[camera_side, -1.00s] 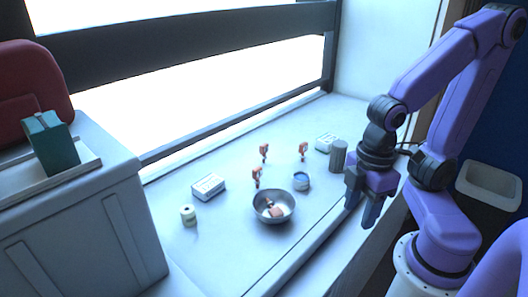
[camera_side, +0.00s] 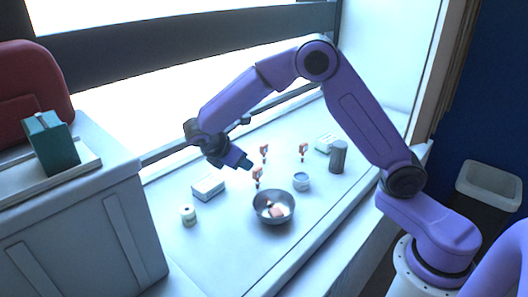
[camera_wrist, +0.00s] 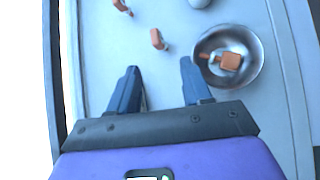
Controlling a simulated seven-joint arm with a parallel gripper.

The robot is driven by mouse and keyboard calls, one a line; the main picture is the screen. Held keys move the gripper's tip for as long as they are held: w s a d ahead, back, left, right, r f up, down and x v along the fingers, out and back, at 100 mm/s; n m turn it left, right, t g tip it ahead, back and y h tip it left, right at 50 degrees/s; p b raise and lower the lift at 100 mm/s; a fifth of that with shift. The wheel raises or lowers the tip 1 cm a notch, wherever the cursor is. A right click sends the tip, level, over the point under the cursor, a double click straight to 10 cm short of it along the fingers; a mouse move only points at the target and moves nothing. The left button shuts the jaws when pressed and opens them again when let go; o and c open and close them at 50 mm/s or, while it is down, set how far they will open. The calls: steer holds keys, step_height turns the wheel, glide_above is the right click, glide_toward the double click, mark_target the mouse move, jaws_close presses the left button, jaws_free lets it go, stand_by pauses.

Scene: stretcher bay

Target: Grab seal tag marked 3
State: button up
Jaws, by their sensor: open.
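Several small orange seal tags are in view; no number is readable on any of them. In the side view one stands near the bowl (camera_side: 257,176), one farther back (camera_side: 264,149), and one to the right (camera_side: 303,149). Another orange tag (camera_wrist: 230,61) lies inside the metal bowl (camera_side: 289,211). My gripper (camera_side: 246,164) is open and empty, above the counter just left of the near tag. In the wrist view, the near tag (camera_wrist: 158,40) is just beyond the gap between the fingertips (camera_wrist: 159,66), and the back tag (camera_wrist: 121,6) is at the top edge.
A white box (camera_side: 208,187) and a pale roll (camera_side: 188,215) sit at the left on the counter (camera_side: 235,245). A small jar (camera_side: 301,182), a grey cylinder (camera_side: 338,157) and another white box (camera_side: 325,143) stand at the right. The front counter strip is clear.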

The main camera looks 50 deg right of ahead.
mark_target(267, 146)
steer(key=w+d+f+n+h, duration=0.2)
steer(key=w+d+f+h, duration=0.35)
steer(key=w+d, duration=0.4)
steer(key=shift+g+y, duration=0.35)
steer(key=shift+g, duration=0.05)
steer(key=x, duration=0.7)
steer(key=w+x, duration=0.1)
steer(key=x, duration=0.2)
steer(key=shift+d+f, duration=0.1)
steer(key=shift+f, duration=0.3)
steer(key=shift+x, duration=2.7)
steer(key=shift+s+r, duration=0.2)
jaws_close()
